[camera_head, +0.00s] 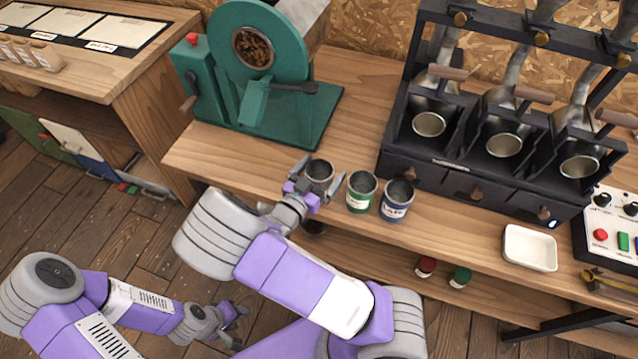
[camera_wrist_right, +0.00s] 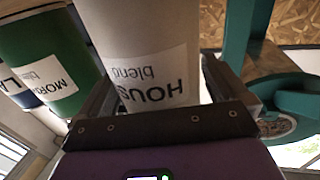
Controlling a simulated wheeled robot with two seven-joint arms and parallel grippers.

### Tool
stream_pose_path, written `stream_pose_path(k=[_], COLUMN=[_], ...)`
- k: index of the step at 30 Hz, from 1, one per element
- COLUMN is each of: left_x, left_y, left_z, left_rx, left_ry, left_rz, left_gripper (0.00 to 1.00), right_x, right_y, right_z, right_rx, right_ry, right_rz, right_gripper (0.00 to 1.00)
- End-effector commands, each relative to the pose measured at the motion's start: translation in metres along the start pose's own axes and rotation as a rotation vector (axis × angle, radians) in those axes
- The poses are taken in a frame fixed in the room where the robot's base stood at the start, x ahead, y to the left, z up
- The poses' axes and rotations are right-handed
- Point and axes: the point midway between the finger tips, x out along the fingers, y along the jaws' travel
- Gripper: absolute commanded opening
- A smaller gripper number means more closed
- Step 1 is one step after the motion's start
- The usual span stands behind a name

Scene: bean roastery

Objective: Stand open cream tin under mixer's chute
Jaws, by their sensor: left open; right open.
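The open cream tin (camera_head: 319,171) stands upright near the table's front edge, to the right of and nearer than the teal mixer. Its mouth faces up. In the right wrist view the tin (camera_wrist_right: 140,50) shows a "House blend" label and fills the space between the fingers. My right gripper (camera_head: 312,186) is open, with a finger on either side of the tin. The mixer (camera_head: 205,90) has a round drum window and a sloping chute (camera_head: 254,103) at its front; no tin stands under the chute. My left gripper (camera_head: 238,322) is open and empty, low over the floor.
A green tin (camera_head: 361,192) and a blue tin (camera_head: 397,201) stand close to the right of the cream tin. A black dispenser rack (camera_head: 455,185) with metal cups is behind them. A white tray (camera_head: 530,248) lies further right. Table in front of the mixer is clear.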

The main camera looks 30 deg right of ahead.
Motion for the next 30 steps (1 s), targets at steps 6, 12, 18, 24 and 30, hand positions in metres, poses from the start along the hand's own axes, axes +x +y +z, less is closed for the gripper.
stream_pose_path(k=[6,12,18,24,30], left_x=[0.002,0.002,0.002,0.002,-0.003], left_y=[-0.001,-0.001,0.0,-0.001,0.001], left_z=[0.0,0.0,0.0,0.0,0.0], left_rx=[0.0,0.0,0.0,0.0,0.0], left_ry=[0.0,0.001,0.001,0.001,0.0], left_rz=[0.0,0.0,0.0,0.0,0.0], left_gripper=[0.43,0.43,0.43,0.43,0.43], right_x=[0.01,0.01,0.009,0.009,0.009], right_y=[0.0,0.0,0.0,0.0,0.0], right_z=[0.0,0.0,0.0,0.0,-0.01], right_rx=[0.001,0.001,0.0,0.0,0.003], right_ry=[-0.001,-0.001,-0.001,-0.001,-0.001], right_rz=[0.0,-0.001,-0.001,-0.001,0.0], right_gripper=[1.0,0.89,0.59,0.42,0.42])
